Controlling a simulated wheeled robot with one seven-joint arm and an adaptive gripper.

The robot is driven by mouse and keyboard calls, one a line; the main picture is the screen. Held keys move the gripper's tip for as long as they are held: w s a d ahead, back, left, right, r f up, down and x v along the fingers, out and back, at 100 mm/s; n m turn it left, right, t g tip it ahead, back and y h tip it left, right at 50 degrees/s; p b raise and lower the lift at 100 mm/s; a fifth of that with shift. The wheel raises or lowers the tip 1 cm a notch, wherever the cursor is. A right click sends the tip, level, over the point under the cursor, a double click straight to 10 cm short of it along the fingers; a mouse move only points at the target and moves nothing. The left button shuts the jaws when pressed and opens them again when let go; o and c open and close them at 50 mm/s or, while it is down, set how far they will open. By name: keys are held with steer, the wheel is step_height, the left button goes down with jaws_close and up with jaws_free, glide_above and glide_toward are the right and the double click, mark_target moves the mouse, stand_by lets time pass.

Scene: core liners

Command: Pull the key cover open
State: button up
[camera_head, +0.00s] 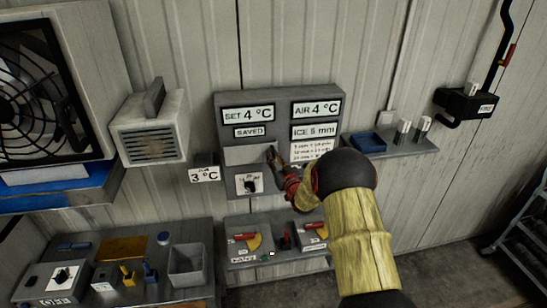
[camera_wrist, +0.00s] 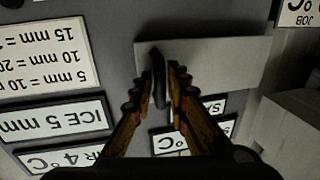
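The key cover (camera_head: 240,156) is a plain light grey flap on the grey wall panel, below the SET and AIR displays. In the wrist view the cover (camera_wrist: 225,60) is a wide pale plate, apparently lying flat against the panel. A dark upright handle (camera_wrist: 158,80) stands near its left end there. My gripper (camera_head: 276,160) is at the cover's right end. In the wrist view my two fingers (camera_wrist: 161,78) lie on either side of the handle, very near it. Whether they press on it is unclear. What lies behind the cover is hidden.
A black knob (camera_head: 250,184) sits below the cover. A lower box (camera_head: 275,238) has red-handled switches. A shelf (camera_head: 400,142) with a blue tray stands out at the right. A vented box (camera_head: 150,128) stands out at the left, above a cluttered bench (camera_head: 190,293).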

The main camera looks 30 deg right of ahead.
steer(key=shift+c, duration=0.9)
jaws_close()
